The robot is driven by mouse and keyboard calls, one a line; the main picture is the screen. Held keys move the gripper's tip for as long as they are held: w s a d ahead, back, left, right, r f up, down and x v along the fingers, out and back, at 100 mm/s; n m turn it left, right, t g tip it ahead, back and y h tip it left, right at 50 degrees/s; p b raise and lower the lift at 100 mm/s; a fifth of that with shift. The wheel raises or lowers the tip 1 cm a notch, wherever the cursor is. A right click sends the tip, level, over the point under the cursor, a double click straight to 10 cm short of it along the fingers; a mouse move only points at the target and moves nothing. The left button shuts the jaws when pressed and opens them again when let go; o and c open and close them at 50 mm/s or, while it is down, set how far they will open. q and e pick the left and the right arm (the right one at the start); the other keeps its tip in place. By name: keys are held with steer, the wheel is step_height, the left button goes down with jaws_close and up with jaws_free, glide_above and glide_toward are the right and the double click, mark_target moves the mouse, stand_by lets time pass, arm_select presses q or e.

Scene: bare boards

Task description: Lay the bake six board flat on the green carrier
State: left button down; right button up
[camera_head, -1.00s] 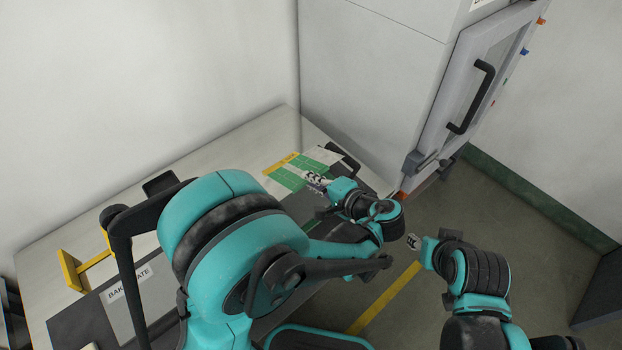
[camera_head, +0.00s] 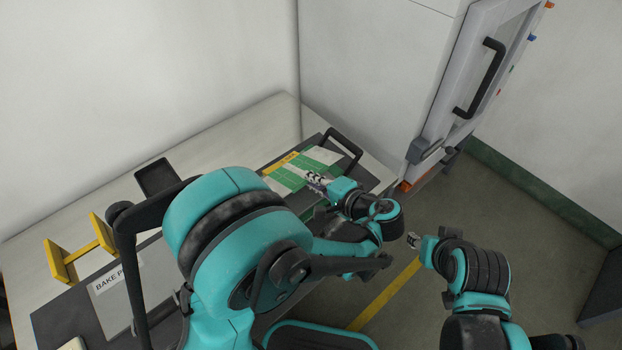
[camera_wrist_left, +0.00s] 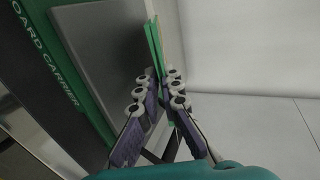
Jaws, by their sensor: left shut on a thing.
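My left gripper (camera_head: 318,181) is shut on a thin board (camera_head: 288,178), green with white patches and a yellow strip. In the left wrist view the board (camera_wrist_left: 156,52) shows nearly edge-on between the fingers (camera_wrist_left: 160,90). Beside it lies the green board carrier (camera_wrist_left: 67,82), with a grey plate inside its green border. In the head view the carrier is mostly hidden behind the board and my arm. I cannot tell whether the board touches it. My right gripper (camera_head: 413,241) is away to the right over the floor, too small to read its opening.
A black handle (camera_head: 345,146) rises behind the board. The table (camera_head: 235,143) holds a yellow bracket (camera_head: 75,250) and a grey plate labelled "BAKE PLATE" (camera_head: 112,310) at the left. A white cabinet with a door handle (camera_head: 480,80) stands at the back right.

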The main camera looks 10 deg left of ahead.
arm_select(q)
steer(key=shift+f, duration=0.4)
steer(key=c, duration=1.6)
jaws_free()
steer(key=shift+c, duration=0.2)
steer(key=o, duration=1.6)
steer(key=shift+o, duration=0.2)
steer(key=shift+d, duration=0.1)
steer(key=shift+s+d, duration=0.5)
steer(key=shift+d, duration=0.05)
